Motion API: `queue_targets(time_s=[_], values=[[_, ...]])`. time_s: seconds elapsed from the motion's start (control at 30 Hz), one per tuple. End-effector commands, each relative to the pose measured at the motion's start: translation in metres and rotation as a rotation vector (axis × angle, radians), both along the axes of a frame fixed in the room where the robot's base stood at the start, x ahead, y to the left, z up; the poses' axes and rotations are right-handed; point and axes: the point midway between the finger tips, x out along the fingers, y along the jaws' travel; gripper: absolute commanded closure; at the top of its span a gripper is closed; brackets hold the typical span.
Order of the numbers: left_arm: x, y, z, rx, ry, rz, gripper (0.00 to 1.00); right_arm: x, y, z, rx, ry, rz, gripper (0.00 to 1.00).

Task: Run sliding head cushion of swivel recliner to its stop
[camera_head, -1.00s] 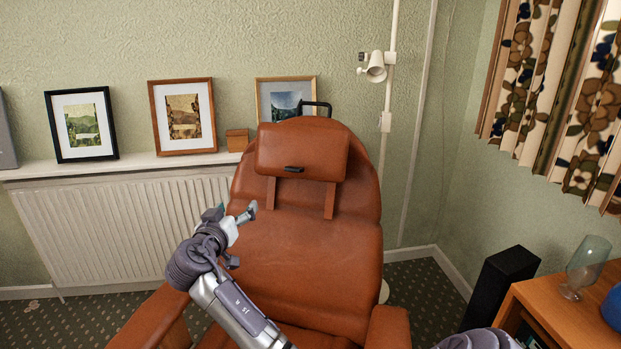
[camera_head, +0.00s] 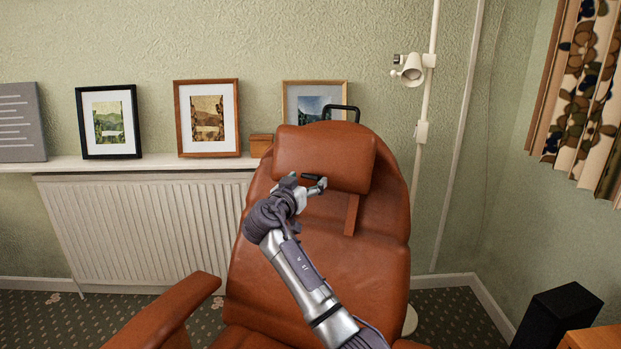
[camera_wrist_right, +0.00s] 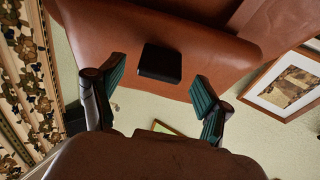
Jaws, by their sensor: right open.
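The brown leather swivel recliner (camera_head: 380,265) faces me, its backrest upright. The padded head cushion (camera_head: 325,154) sits near the top of the backrest. A leather strap (camera_head: 352,214) runs down from its right side; the left strap is hidden behind my gripper. In the right wrist view, the black handle (camera_wrist_right: 160,63) lies ahead of and between the spread fingers (camera_wrist_right: 155,98), apart from both. My left gripper is out of view.
Behind the chair are a radiator (camera_head: 150,230) and a shelf (camera_head: 60,164) with framed pictures and a small wooden box (camera_head: 260,145). A white lamp pole (camera_head: 425,170) stands to the right. A black box (camera_head: 558,318) stands at lower right.

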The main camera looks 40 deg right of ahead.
Motion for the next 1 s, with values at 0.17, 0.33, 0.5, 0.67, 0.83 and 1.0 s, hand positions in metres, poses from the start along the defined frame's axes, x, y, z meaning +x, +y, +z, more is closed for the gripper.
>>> queue_targets(time_s=[0.17,0.33,0.5,0.67,0.83,1.0], values=[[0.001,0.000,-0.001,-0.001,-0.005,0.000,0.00,0.009,-0.018,0.000,0.000,0.001,0.000,0.23],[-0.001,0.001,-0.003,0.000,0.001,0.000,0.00,0.011,-0.023,0.000,0.000,0.000,0.000,0.23],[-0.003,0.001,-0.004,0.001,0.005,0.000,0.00,0.011,-0.023,0.000,0.000,0.000,0.001,0.23],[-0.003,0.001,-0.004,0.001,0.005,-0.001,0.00,0.011,-0.023,0.000,0.000,0.000,0.001,0.43],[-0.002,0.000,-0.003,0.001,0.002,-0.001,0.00,0.011,-0.023,0.000,0.000,0.001,0.001,0.71],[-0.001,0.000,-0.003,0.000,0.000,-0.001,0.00,0.011,-0.023,-0.002,0.000,0.001,0.001,0.83]])
